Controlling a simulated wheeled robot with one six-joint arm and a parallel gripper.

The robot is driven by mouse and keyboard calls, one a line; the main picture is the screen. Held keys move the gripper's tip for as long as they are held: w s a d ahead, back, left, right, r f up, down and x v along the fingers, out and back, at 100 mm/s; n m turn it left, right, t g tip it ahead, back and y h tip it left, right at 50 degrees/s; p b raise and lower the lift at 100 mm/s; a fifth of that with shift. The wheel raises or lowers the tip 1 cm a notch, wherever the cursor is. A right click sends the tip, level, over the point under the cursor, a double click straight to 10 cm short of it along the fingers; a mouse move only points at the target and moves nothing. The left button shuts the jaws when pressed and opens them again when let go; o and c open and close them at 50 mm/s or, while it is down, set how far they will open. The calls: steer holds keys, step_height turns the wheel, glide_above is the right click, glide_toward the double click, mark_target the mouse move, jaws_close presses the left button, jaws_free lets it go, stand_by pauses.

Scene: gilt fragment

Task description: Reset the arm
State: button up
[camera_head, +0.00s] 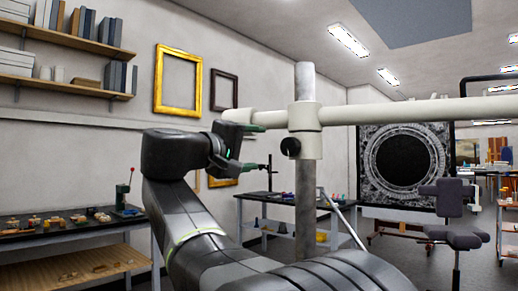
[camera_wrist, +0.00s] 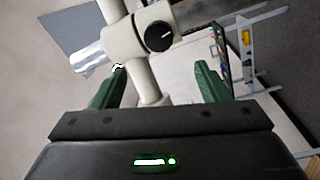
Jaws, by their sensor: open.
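My arm (camera_head: 190,225) reaches up from the bottom of the head view, bent at the elbow, with its wrist turned right. My gripper (camera_head: 247,146) is open, its green fingers spread beside a grey upright pole (camera_head: 306,200). In the wrist view the two green fingers of my gripper (camera_wrist: 158,86) stand wide apart. Part of a cream stand clamp with a black knob (camera_wrist: 159,36) shows beyond and between them. I cannot tell whether the fingers touch the stand.
A cream horizontal bar (camera_head: 420,110) runs right from the pole clamp, close to my gripper. A workbench (camera_head: 70,232) with small pieces stands left. A dark round-patterned panel (camera_head: 405,165) and a grey chair (camera_head: 455,215) stand at right. Frames (camera_head: 178,80) hang on the wall.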

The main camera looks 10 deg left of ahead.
mark_target(287, 148)
steer(key=shift+w+d, duration=0.1)
steer(key=x, duration=1.3)
steer(key=shift+w+d+r, duration=0.1)
steer(key=shift+w, duration=0.2)
steer(key=shift+w+d, duration=0.15)
steer(key=shift+r+n+p, duration=0.2)
steer(key=shift+n+p, duration=0.5)
steer(key=shift+s+n+p, duration=0.25)
steer(key=shift+n+p, duration=0.65)
steer(key=shift+n, duration=0.3)
steer(key=n+p, duration=0.4)
steer(key=n, duration=0.1)
steer(key=shift+y, duration=0.4)
steer(key=n+p, duration=0.6)
steer(key=p, duration=0.1)
steer(key=shift+f, duration=0.15)
steer(key=shift+f+n+p, duration=0.2)
steer(key=shift+n+p, duration=0.8)
steer(key=shift+n, duration=0.2)
